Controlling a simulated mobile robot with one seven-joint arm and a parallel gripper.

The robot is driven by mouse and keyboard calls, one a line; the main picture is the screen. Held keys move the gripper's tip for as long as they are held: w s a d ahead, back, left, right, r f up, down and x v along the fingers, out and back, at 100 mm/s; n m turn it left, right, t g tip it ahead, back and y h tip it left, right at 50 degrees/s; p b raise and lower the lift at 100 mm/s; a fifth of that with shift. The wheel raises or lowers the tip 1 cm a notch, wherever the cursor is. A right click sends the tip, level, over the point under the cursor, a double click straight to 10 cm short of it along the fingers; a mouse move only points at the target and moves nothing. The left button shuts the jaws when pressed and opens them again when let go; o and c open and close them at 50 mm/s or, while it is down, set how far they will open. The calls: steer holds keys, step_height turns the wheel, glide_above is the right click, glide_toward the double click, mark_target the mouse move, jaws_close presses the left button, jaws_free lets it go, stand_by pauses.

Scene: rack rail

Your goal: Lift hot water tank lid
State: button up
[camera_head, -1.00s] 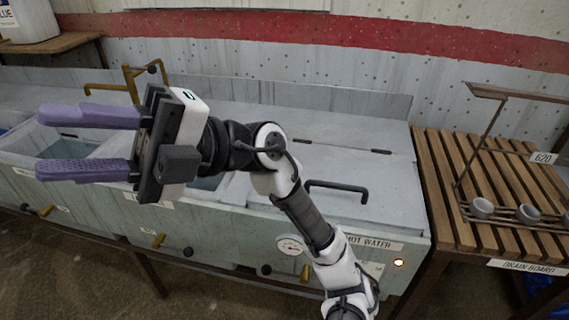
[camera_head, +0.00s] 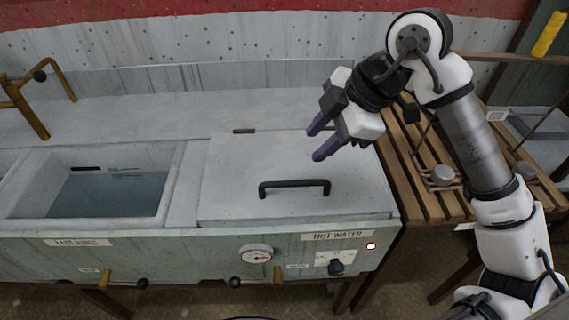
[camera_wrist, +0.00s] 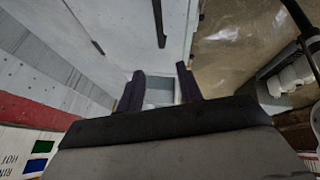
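The hot water tank lid (camera_head: 240,170) is a flat grey panel with a black bar handle (camera_head: 295,186) near its front edge. It lies closed on the tank, above the "HOT WATER" label (camera_head: 337,236). My gripper (camera_head: 316,141) is open and empty above the right part of the lid, with purple fingers pointing left and down. It is up and to the right of the handle and apart from it. In the wrist view the open fingers (camera_wrist: 160,88) show with nothing between them, and the handle (camera_wrist: 159,22) shows beyond them.
An open water basin (camera_head: 110,190) is left of the lid. A brass tap (camera_head: 30,105) stands further left. A slatted wooden drain board (camera_head: 415,185) with metal cups (camera_head: 443,175) is on the right. A dial (camera_head: 257,254) and knobs line the tank front.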

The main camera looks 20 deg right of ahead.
steer(key=d+m, duration=0.1)
steer(key=d, duration=0.2)
steer(key=p, duration=0.1)
glide_toward(297, 182)
steer(key=shift+h, duration=0.4)
steer(key=x, duration=0.8)
steer(key=shift+a, duration=0.3)
jaws_close()
steer(key=shift+r, duration=0.1)
